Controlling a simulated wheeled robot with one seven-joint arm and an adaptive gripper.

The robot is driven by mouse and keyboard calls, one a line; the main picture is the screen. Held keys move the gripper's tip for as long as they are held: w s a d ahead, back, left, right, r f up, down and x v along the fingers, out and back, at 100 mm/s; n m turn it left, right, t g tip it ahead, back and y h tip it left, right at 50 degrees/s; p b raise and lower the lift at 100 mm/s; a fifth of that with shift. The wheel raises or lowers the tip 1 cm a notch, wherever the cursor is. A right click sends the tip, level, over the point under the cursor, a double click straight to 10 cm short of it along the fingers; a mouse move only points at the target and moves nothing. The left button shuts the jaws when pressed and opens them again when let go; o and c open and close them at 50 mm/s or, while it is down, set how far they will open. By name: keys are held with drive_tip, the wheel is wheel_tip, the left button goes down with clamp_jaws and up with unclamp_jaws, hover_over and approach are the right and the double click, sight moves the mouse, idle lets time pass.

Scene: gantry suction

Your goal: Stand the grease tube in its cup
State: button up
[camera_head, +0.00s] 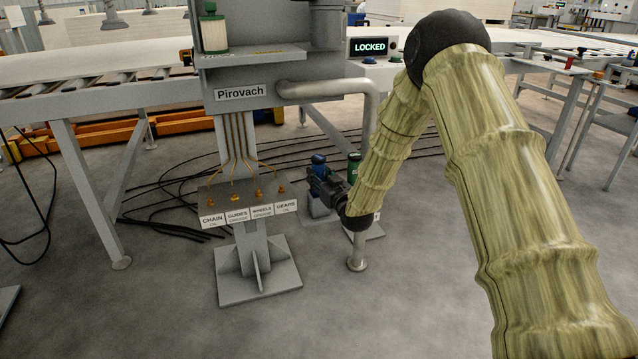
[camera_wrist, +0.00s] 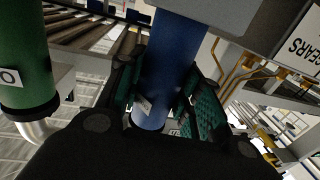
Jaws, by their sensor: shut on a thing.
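My gripper (camera_head: 320,184) is low beside the machine's column, to the right of the labelled panel. In the wrist view its dark green-padded fingers (camera_wrist: 172,110) are closed around a blue tube (camera_wrist: 168,65), which looks like the grease tube. The blue tube's top (camera_head: 318,160) shows just above the gripper in the head view. A green cylinder (camera_head: 354,166) with a white label stands to the right, apart from the blue tube; it also shows at the left of the wrist view (camera_wrist: 24,55). I cannot clearly make out the cup; my gripper and arm hide part of this area.
The panel carries CHAIN, GUIDES, WHEELS and GEARS labels (camera_head: 249,214) and brass fittings. A bent grey pipe (camera_head: 372,110) comes down near my arm. The column's footplate (camera_head: 258,280) is below. Dark cables (camera_head: 165,190) lie on the floor. A display (camera_head: 369,47) reads LOCKED.

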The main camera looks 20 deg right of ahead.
drive_tip(key=shift+f, duration=0.55)
drive_tip(key=o, duration=1.2)
drive_tip(key=shift+o, duration=0.2)
